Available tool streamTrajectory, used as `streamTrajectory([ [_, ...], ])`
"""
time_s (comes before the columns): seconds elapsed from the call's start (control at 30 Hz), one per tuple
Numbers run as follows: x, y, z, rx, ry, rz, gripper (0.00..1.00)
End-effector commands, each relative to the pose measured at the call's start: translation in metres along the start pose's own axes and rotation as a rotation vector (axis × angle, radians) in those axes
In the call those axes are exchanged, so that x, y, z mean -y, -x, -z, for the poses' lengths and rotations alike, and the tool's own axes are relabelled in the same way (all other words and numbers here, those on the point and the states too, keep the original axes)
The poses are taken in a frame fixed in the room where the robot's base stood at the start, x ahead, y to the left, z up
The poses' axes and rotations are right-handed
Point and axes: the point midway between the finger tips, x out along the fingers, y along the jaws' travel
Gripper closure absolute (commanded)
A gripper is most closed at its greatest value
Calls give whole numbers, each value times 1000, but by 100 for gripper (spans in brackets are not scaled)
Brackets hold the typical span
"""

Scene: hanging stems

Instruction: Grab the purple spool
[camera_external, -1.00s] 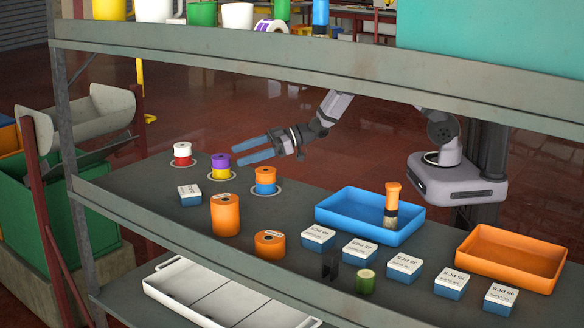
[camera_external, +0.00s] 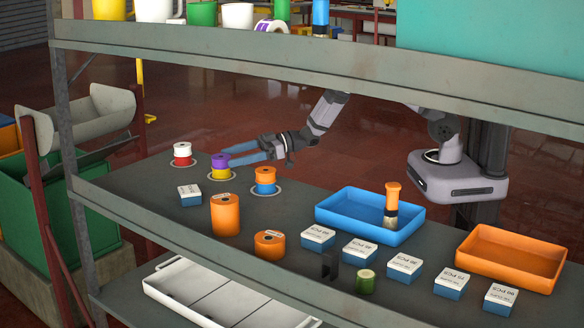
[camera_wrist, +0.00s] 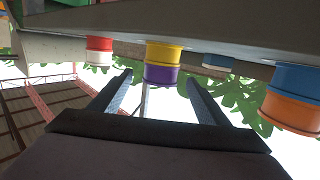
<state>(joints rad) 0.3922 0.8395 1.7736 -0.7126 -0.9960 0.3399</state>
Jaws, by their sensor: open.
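The purple spool (camera_external: 220,160) sits on top of a yellow spool (camera_external: 220,174), at the middle of the three spool stacks on the shelf. In the wrist view, which looks upside down, the purple spool (camera_wrist: 161,75) hangs below the yellow one (camera_wrist: 164,53). My gripper (camera_external: 233,154) is open, its two blue fingers pointing left at the purple spool from the right and close to it. In the wrist view the purple spool shows between the two fingertips, slightly beyond them. I cannot tell whether a finger touches it.
A white-and-red stack (camera_external: 183,153) stands to the left. An orange-and-blue stack (camera_external: 265,180) stands to the right, near the fingers. A small box (camera_external: 190,195) and an orange cylinder (camera_external: 225,215) stand in front. The upper shelf (camera_external: 300,75) crosses above my arm.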

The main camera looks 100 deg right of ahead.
Motion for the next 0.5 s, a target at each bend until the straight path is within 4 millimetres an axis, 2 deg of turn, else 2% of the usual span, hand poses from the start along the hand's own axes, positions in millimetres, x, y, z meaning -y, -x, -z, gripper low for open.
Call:
streamTrajectory([
  [0.3,1,-34,0,0,0,1,31],
  [0.5,1,-44,-1,0,0,0,31],
])
